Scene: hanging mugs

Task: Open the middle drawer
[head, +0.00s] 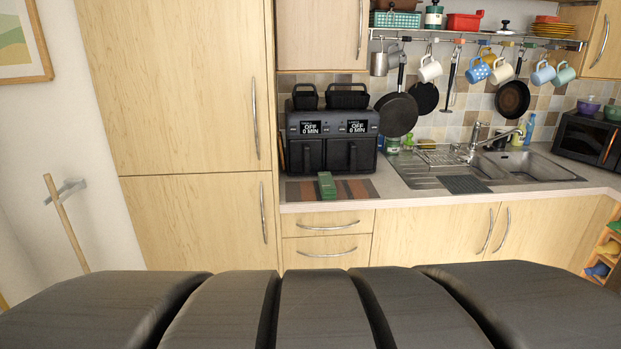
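Below the worktop, left of the sink cupboards, is a stack of pale wood drawers. The top drawer (350,219) and the drawer under it (300,246), which looks to be the middle drawer, both show and both look shut. Each has a curved metal bar handle; the lower handle (326,253) spans most of its drawer's width. Anything lower in the stack is hidden behind a dark shape along the bottom of the picture. My gripper is not in view.
A tall cupboard (180,90) stands left of the drawers, with sink cupboard doors (435,233) to their right. A black air fryer (333,135) and a green object (326,186) sit above them. Mugs and pans hang from a rail. A wooden pole (66,222) leans at left.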

